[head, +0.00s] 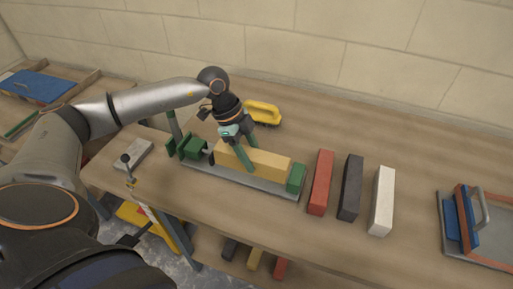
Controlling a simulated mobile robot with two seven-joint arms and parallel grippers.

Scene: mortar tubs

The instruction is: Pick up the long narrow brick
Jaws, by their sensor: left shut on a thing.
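A long narrow yellow brick (268,162) lies on a grey metal base (240,178) on the workbench, between green end blocks, the right one being a green block (296,177). My left gripper (246,153) comes down on it from above, toward its left part. One finger is in front of the brick and the other is behind it, and the gripper is shut on it. I cannot tell any gap between the brick and the base. My right gripper is not in view.
Red (320,182), black (350,188) and white (381,201) bricks lie in a row to the right. A yellow-handled tool (262,112) lies behind the gripper. Blue and orange tools on a tray (448,240) stand at far right. The bench back right is clear.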

